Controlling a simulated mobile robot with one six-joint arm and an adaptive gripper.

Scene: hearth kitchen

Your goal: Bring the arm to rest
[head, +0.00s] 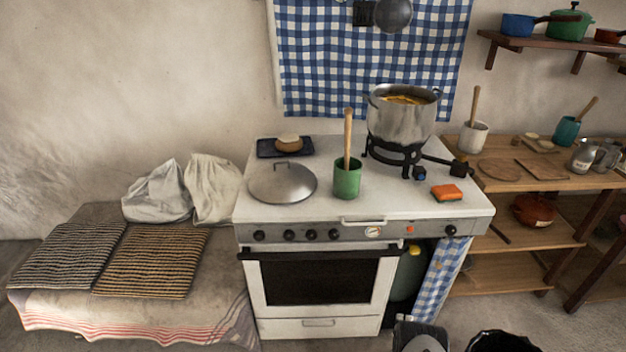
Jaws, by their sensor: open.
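My gripper is not in view, and I see no fingers in the head view. Dark parts show at the bottom edge, right of the middle, cut off by the frame; I cannot tell what they are. The white stove (340,215) stands in the middle. On its top are a steel pot (400,122) on a black burner stand (397,155), a green cup (347,182) with a wooden-handled tool (348,135), a round metal lid (283,182), an orange sponge (447,193) and a dark tray (268,149) with a small bun-like thing (289,142).
A cloth-covered bench (150,308) with two striped cushions (155,260) and pale sacks (212,187) is at left. A wooden shelf unit (550,180) with jars and boards stands at right. A wall shelf (545,42) holds pots. The air above the stove front looks clear.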

